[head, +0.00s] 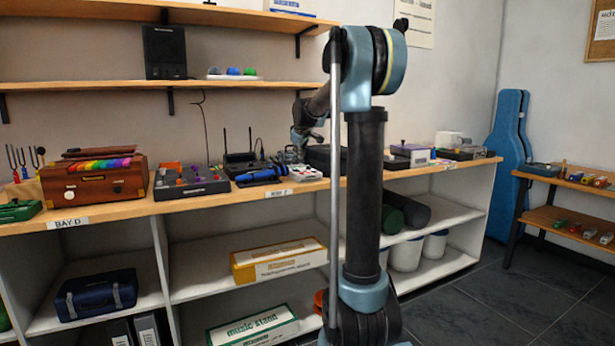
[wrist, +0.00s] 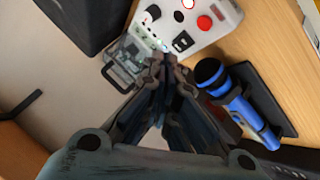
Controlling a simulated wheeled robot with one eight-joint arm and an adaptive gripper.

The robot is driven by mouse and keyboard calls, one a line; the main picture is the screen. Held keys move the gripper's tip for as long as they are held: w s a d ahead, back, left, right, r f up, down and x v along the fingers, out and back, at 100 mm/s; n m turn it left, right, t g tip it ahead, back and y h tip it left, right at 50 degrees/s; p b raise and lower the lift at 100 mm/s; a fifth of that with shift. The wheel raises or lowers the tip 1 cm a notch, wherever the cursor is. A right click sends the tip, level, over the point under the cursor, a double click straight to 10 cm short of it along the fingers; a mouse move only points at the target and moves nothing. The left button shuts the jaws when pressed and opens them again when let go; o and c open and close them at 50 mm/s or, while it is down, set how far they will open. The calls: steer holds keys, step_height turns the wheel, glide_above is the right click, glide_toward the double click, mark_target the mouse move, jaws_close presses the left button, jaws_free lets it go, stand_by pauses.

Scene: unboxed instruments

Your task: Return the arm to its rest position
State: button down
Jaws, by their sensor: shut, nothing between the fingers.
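My arm stands upright in the middle of the head view, with its forearm (head: 316,106) reaching back and down toward the long shelf top (head: 130,209). My gripper (wrist: 165,68) points down in the wrist view, its dark fingers together with nothing between them. It hangs over the shelf top's edge area. A clear case with a handle (wrist: 124,62) is just left of the fingertips, and a white box with red and black buttons (wrist: 203,22) is beyond them. In the head view the fingertips are too small to make out.
The shelf top holds a wooden box with coloured bars (head: 95,182), a grey device with knobs (head: 190,183), a black device with antennas (head: 243,161) and a large dark box (head: 322,158). A blue instrument case (head: 508,130) leans at the right. The floor (head: 500,308) at right is clear.

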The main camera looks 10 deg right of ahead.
steer(key=shift+s, duration=0.1)
stand_by(0.3)
steer(key=s+d+f+m+g, duration=0.1)
steer(key=s+f+m, duration=0.15)
steer(key=s, duration=0.85)
steer(key=s+d+f+m+g, duration=0.15)
steer(key=s+f, duration=0.25)
steer(key=s, duration=0.6)
steer(key=s+d+f+m+g, duration=0.1)
steer(key=s+f, duration=0.3)
steer(key=s, duration=0.7)
steer(key=s+f+m+g, duration=0.1)
steer(key=s+f+m, duration=0.1)
steer(key=s+f, duration=0.6)
steer(key=s+f+m+g, duration=0.1)
steer(key=s+f+g, duration=0.1)
steer(key=s+f, duration=0.7)
steer(key=s, duration=0.7)
steer(key=shift+s+d+m, duration=0.15)
steer(key=shift+d+m, duration=0.05)
steer(key=shift+m, duration=0.2)
steer(key=shift+g, duration=0.25)
steer(key=shift+w+f, duration=0.2)
steer(key=shift+w, duration=0.25)
